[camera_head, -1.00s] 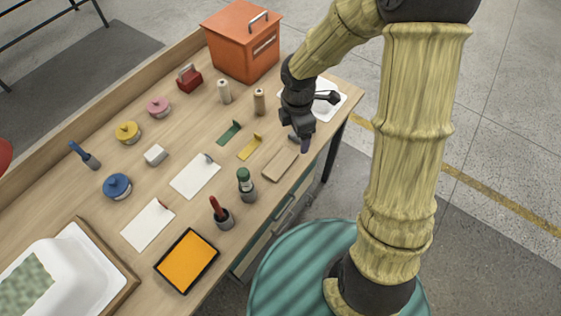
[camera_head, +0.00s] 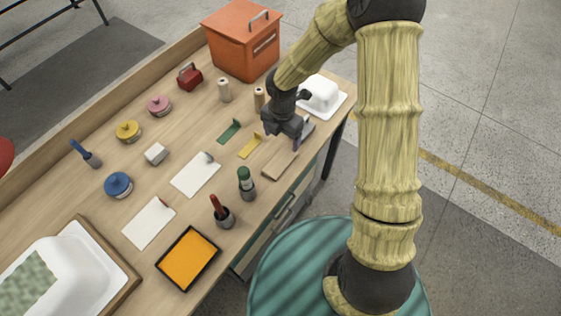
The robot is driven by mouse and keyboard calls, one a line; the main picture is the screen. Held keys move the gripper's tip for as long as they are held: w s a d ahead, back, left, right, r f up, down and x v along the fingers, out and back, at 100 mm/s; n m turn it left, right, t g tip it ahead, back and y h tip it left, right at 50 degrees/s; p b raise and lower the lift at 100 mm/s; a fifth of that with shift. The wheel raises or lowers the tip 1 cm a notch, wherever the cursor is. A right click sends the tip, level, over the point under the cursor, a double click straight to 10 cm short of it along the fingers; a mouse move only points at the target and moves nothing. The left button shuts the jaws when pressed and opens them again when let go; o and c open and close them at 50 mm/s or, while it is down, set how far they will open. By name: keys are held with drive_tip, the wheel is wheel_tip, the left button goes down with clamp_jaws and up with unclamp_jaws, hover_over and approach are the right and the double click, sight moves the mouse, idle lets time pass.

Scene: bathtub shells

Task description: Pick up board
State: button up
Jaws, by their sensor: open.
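A small tan wooden board (camera_head: 278,164) lies flat on the workbench near its right edge. My gripper (camera_head: 284,137) is above the far end of the board, with its fingers apart and pointing down. The fingers hide that end of the board. Nothing shows between them, and I cannot tell how high they are above the board.
A yellow scraper (camera_head: 249,147) and a green scraper (camera_head: 229,131) lie left of the board. A green-topped bottle (camera_head: 245,180) stands in a dark cup near its front end.

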hover_over(281, 160)
drive_tip(key=f, duration=0.7)
drive_tip(key=shift+s+d+f, duration=0.1)
drive_tip(key=shift+s+f, duration=0.15)
drive_tip(key=shift+f, duration=0.1)
drive_tip(key=shift+w+f+p, duration=0.1)
drive_tip(key=shift+f+p, duration=0.55)
drive_tip(key=shift+f, duration=1.95)
drive_tip(key=shift+a, duration=0.2)
drive_tip(key=c, duration=1.1)
drive_tip(key=shift+r, duration=0.1)
